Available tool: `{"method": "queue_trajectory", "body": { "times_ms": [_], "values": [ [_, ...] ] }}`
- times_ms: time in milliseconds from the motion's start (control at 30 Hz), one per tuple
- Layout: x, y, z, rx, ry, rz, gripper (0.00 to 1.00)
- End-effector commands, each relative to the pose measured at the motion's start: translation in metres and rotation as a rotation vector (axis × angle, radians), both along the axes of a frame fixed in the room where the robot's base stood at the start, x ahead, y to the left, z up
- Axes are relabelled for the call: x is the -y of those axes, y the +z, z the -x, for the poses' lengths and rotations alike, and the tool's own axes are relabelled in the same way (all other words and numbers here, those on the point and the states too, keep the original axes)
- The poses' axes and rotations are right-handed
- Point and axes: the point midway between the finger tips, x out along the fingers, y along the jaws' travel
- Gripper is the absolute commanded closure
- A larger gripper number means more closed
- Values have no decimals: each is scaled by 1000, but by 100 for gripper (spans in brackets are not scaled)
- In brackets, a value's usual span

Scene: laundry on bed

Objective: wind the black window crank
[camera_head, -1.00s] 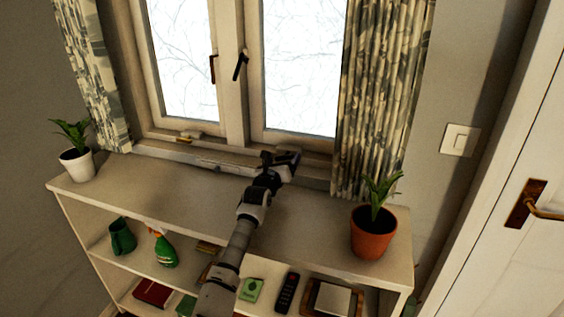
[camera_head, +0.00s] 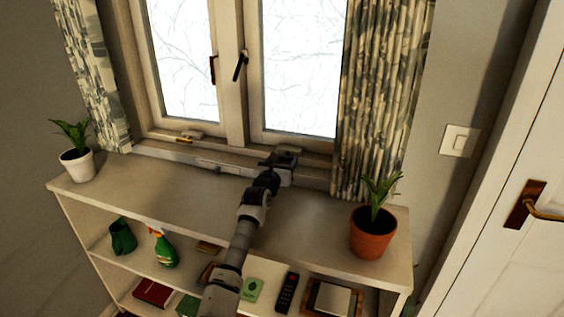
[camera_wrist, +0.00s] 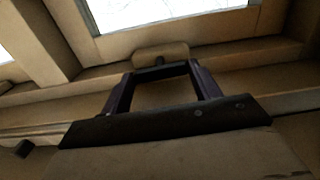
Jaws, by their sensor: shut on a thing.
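The black window crank (camera_wrist: 158,61) sits at a pale mount on the sill below the right pane. In the wrist view its dark stub shows at the mount, and a dark bar lies between my fingertips. My gripper (camera_head: 283,160) reaches across the shelf top to the sill and hides most of the crank in the head view. In the wrist view my gripper (camera_wrist: 162,70) has its fingers on either side of the dark bar, shut on the crank. Its exact angle is hard to tell in the dim light.
A brass crank (camera_head: 185,139) sits below the left pane. A black window handle (camera_head: 239,66) is on the middle frame. A white potted plant (camera_head: 77,164) and a terracotta potted plant (camera_head: 372,234) stand at the shelf ends. A patterned curtain (camera_head: 384,100) hangs right of my gripper.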

Motion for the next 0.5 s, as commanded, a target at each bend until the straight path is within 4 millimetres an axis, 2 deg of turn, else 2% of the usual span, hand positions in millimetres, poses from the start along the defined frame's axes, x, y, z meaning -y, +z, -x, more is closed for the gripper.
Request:
{"method": "queue_trajectory", "body": {
  "times_ms": [433,467,500],
  "values": [
    [0,-1,0,17,0,-55,61],
    [0,-1,0,17,0,-55,34],
    [0,-1,0,17,0,-55,29]
  ]
}}
